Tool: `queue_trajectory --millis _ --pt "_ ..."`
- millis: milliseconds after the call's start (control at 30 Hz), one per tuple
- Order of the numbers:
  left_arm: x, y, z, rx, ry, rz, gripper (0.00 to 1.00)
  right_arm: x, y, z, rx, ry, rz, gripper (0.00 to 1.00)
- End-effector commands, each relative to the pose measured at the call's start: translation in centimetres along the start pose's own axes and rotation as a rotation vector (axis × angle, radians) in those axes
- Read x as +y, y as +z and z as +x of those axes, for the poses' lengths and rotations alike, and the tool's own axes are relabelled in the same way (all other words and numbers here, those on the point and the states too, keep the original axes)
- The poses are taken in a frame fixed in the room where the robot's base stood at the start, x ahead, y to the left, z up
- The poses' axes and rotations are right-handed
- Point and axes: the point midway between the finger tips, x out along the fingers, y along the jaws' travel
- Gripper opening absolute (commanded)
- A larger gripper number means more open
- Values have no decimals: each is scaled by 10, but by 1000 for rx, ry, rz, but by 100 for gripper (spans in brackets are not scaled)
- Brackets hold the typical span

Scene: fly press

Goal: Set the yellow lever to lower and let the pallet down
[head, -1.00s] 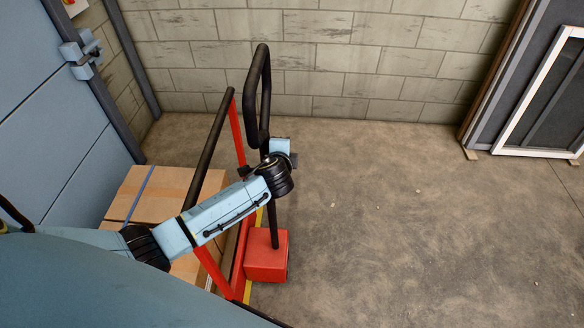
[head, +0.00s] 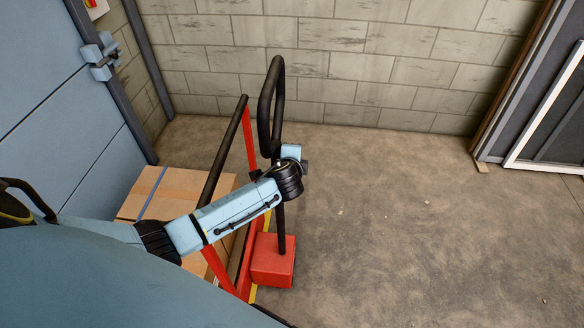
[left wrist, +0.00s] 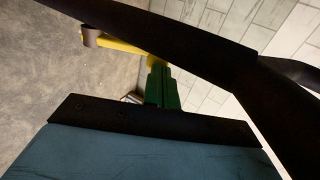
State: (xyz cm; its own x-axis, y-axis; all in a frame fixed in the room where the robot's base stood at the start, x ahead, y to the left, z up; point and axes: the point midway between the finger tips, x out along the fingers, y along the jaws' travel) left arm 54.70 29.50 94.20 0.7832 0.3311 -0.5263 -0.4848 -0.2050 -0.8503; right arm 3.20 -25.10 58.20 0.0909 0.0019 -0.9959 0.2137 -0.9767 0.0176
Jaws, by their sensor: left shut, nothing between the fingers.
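The yellow lever (left wrist: 118,46) shows in the left wrist view under a dark bar of the handle, with a dark end at its left. My left gripper (left wrist: 160,80) is shut and empty, its green fingers close against the lever's right end; I cannot tell whether they touch. In the head view the black loop handle (head: 272,105) stands upright on a red base (head: 273,262). My left wrist is beside the handle's stem and hides the lever and fingertips there. Cardboard boxes (head: 178,190) sit left of the handle; the pallet under them is hidden. My right gripper is not in view.
A red frame with a black rail (head: 224,150) stands between boxes and handle. A blue door (head: 60,110) is at the left, a block wall (head: 330,60) behind. A white-framed panel (head: 552,120) leans at the right. The floor (head: 400,220) between is clear.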

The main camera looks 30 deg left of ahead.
Motion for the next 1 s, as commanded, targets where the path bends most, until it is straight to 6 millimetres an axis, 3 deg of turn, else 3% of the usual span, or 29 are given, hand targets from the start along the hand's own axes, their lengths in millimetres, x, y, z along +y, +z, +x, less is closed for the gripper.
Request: queue_trajectory --millis 467,700,1000 --pt "-12 -2 -13 2 1 1 0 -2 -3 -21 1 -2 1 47" --pt "-17 -11 -42 11 2 5 0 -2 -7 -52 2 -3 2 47" --pt "-11 -10 -95 12 0 5 0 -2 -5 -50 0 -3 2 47"
